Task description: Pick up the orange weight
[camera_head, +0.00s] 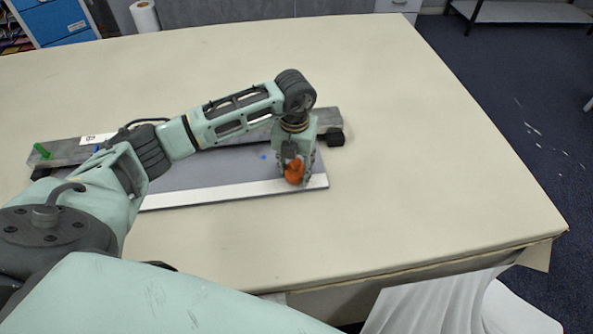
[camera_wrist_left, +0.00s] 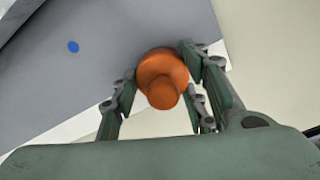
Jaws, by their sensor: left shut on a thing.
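The orange weight (camera_head: 294,173) is a small rounded piece with a knob, at the right end of a grey board with a white edge strip (camera_head: 230,192). My left gripper (camera_head: 295,177) points down over it and is shut on it. In the left wrist view the weight (camera_wrist_left: 162,77) sits between the fingers (camera_wrist_left: 165,88), with its knob toward the camera. Whether its base touches the board cannot be told. My right gripper is not in view.
A grey bar (camera_head: 70,151) with a green piece at its left end lies along the board's back edge. A white paper roll (camera_head: 145,16) stands at the table's far left. The cream table (camera_head: 430,140) is clear to the right.

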